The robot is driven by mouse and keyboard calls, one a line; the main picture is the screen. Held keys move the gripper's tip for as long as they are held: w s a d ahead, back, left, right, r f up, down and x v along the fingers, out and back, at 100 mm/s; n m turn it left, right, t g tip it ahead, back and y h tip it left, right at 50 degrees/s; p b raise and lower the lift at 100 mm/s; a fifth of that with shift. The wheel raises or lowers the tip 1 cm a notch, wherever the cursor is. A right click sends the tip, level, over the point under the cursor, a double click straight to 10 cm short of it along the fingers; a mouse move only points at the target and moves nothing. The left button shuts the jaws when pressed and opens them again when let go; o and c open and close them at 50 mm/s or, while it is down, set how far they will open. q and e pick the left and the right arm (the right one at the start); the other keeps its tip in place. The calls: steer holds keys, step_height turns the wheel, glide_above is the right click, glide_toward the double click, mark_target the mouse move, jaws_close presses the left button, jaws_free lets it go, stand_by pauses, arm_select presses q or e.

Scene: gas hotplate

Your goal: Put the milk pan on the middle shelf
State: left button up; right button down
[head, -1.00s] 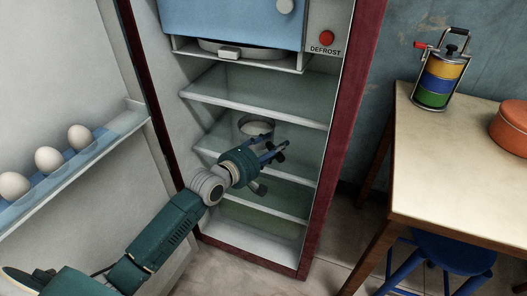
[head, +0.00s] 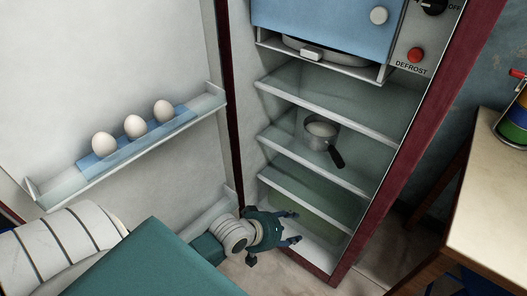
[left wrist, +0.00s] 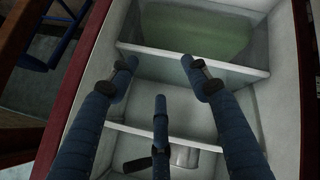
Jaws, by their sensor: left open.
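The milk pan (head: 320,131), a small grey metal pan with pale contents and a dark handle, stands upright on the middle glass shelf (head: 280,147) of the open fridge. Its handle points toward the front right, over the shelf's front edge. My left gripper (head: 294,227) is open and empty, low at the fridge opening, below and apart from the pan. In the left wrist view, my spread fingers (left wrist: 159,70) hold nothing, and the pan (left wrist: 186,156) shows at the bottom, partly behind a finger. My right gripper is out of view.
The fridge door (head: 160,50) stands open at left, with three eggs (head: 135,126) on its rack. Another shelf (head: 330,100) lies above the pan and a lower shelf (head: 310,197) below it. A table (head: 490,215) stands at right, beyond the fridge's red side (head: 430,130).

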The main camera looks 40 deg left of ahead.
arm_select(q)
steer(key=s+f+m+g+y, duration=0.1)
steer(key=s+f+m+g, duration=0.2)
steer(key=s, duration=0.5)
steer(key=s+d+f+m+g+y, duration=0.1)
steer(key=s+f+m+g, duration=0.1)
steer(key=s+f+m, duration=0.3)
steer(key=s+f, duration=0.3)
steer(key=s, duration=0.1)
steer(key=shift+d+f+m+g, duration=0.25)
steer(key=shift+m+g, duration=0.05)
steer(key=shift+g, duration=0.1)
stand_by(0.7)
